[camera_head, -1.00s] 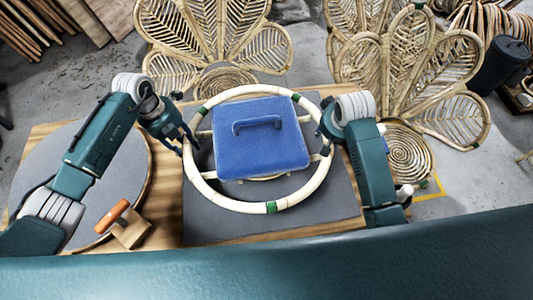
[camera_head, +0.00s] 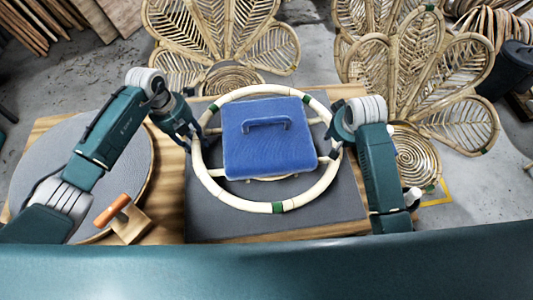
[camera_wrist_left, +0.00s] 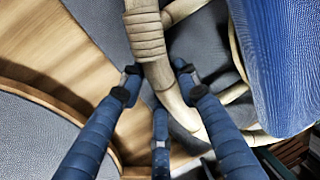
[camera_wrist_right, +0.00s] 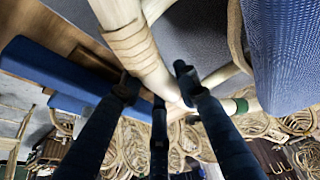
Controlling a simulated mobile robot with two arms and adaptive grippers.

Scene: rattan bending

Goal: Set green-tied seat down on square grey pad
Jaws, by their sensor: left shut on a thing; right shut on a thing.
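The green-tied seat (camera_head: 250,205) is a pale round rattan ring with green ties and crossing struts. It shows level over the square grey pad (camera_head: 310,226) in the head view; its far edge reaches beyond the pad. I cannot tell whether it touches the pad. My left gripper (camera_head: 190,145) is shut on the ring's left side; the left wrist view shows the wrapped cane (camera_wrist_left: 148,35) between its fingers. My right gripper (camera_head: 333,142) is shut on the right side, with cane (camera_wrist_right: 128,35) between its fingers in the right wrist view.
A blue block with a handle (camera_head: 268,155) is inside the ring. A round grey pad (camera_head: 60,150) lies at left on the wooden table (camera_head: 168,190), with an orange-handled tool (camera_head: 112,210) near its edge. Rattan petal backs (camera_head: 425,90) stand beyond the table.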

